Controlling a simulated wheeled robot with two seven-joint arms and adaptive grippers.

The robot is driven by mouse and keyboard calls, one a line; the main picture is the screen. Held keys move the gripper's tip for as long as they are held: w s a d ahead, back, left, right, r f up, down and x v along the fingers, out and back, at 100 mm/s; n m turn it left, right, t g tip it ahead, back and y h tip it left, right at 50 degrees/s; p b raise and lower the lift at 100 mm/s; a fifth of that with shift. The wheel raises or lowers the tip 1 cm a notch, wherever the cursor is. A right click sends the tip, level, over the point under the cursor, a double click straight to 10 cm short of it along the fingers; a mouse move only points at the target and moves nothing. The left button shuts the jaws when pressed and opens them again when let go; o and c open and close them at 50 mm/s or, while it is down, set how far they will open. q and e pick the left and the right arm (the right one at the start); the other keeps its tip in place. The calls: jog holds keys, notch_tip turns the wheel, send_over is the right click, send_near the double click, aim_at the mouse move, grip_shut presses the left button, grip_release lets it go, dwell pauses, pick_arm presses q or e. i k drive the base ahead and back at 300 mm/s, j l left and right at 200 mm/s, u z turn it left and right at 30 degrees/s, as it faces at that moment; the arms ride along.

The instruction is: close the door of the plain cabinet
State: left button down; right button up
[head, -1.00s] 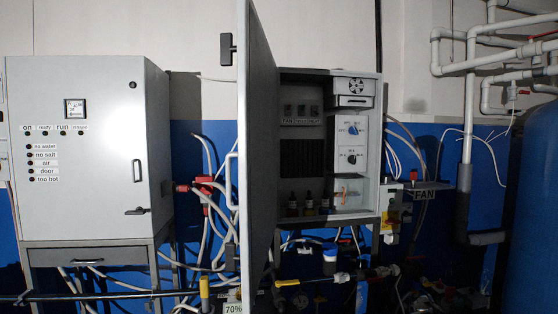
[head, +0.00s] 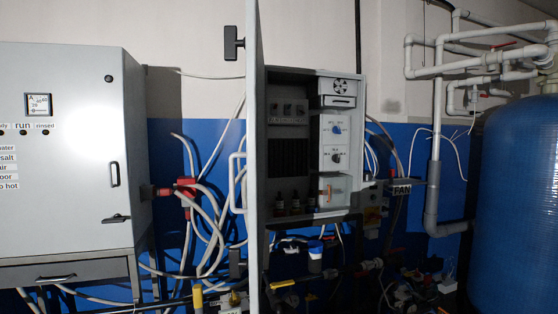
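The plain cabinet (head: 359,140) hangs on the wall in the middle of the head view. Its grey door (head: 253,160) stands wide open and is seen nearly edge-on, swung out toward me at the cabinet's left side. Inside are dark switches, a white panel with two blue and black knobs (head: 337,140) and several small brown bottles (head: 295,203) at the bottom. Neither of my grippers is in view.
A large grey cabinet with labels (head: 70,150) stands at the left. Pipes and cables (head: 205,235) run between the cabinets and below them. A yellow-handled valve (head: 197,296) is low in front. A big blue tank (head: 515,200) fills the right side.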

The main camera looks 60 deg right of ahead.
aim_at(255, 155)
jog(key=i+j+z, duration=0.1)
jog(key=z, duration=0.3)
jog(key=i+j+z, duration=0.1)
jog(key=z, duration=0.3)
jog(key=i+j+z, duration=0.2)
jog(key=z, duration=0.25)
jog(key=j+z, duration=0.15)
jog(key=z, duration=0.25)
jog(key=i+j+z, duration=0.1)
jog(key=j+z, duration=0.25)
jog(key=i+j+z, duration=0.1)
jog(key=j+z, duration=0.2)
jog(key=k+j+u, duration=0.2)
jog(key=k, duration=0.1)
